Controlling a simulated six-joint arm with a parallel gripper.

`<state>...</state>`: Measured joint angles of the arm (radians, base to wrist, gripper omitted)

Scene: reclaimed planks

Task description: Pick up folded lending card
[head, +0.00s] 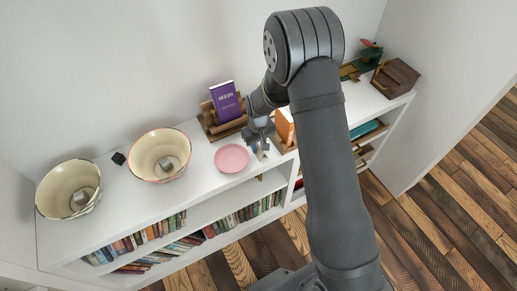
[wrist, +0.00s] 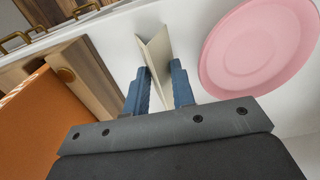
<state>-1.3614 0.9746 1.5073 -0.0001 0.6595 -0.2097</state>
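The folded lending card (wrist: 156,52) is a pale cream folded piece on the white shelf top in the wrist view, with its long edge running away from me. My gripper (wrist: 161,66) has its two blue fingers on either side of the card, which fills most of the gap between them. I cannot tell whether the fingers press on it. In the head view my gripper (head: 259,150) is low over the shelf top, just right of the pink plate, and the card cannot be made out there.
The pink plate (wrist: 260,45) lies close to the right finger. A wooden piece (wrist: 75,72) and an orange block (wrist: 38,122) stand at left. A purple book (head: 226,102) on a wooden stand is behind my gripper. Two cream bowls (head: 160,141) (head: 52,190) sit farther left.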

